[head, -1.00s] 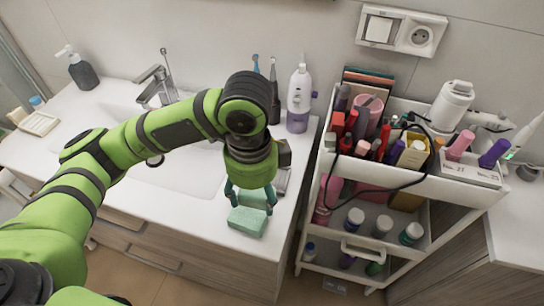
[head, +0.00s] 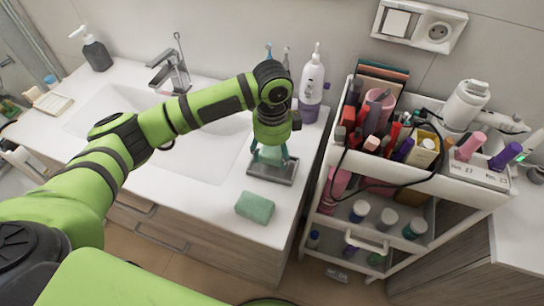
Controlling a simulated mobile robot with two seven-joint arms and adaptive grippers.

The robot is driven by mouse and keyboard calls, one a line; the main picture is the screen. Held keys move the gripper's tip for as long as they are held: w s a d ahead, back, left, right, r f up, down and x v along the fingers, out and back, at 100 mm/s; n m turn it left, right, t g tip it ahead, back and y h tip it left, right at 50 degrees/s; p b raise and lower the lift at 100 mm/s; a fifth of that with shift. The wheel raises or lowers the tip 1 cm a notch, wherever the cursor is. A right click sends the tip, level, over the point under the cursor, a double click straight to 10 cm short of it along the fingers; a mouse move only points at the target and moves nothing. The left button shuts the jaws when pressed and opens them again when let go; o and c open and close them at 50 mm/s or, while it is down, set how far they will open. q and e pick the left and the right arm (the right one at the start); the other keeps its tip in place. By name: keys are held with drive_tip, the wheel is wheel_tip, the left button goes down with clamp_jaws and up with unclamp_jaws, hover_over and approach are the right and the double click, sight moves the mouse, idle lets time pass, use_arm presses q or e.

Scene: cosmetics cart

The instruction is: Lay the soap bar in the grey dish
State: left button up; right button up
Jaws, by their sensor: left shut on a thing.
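The soap bar (head: 270,155), pale green, is between the fingers of my left gripper (head: 269,159). The gripper comes down from above and hides much of the bar. The grey dish (head: 264,176) is a flat rectangular tray on the white counter, right of the sink. The bar is over the dish's back part; I cannot tell whether it touches the dish. My right gripper is out of view.
A darker green block (head: 255,207), like a sponge, lies on the counter in front of the dish. A white and purple bottle (head: 311,85) stands behind. A loaded white cart (head: 378,165) stands to the right. The sink basin (head: 200,150) is to the left.

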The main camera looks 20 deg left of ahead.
sight(272, 154)
use_arm(q)
wheel_tip(272, 154, down, 2)
drive_tip(key=shift+s+f+p, duration=0.1)
drive_tip(key=shift+f+p, duration=0.1)
drive_tip(key=shift+p, duration=0.15)
drive_tip(key=shift+f, duration=0.25)
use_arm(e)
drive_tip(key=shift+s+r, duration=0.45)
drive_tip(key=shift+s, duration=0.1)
use_arm(q)
drive_tip(key=shift+f, duration=0.15)
drive_tip(key=o, duration=1.2)
wheel_tip(272, 154, up, 12)
drive_tip(key=b, duration=0.3)
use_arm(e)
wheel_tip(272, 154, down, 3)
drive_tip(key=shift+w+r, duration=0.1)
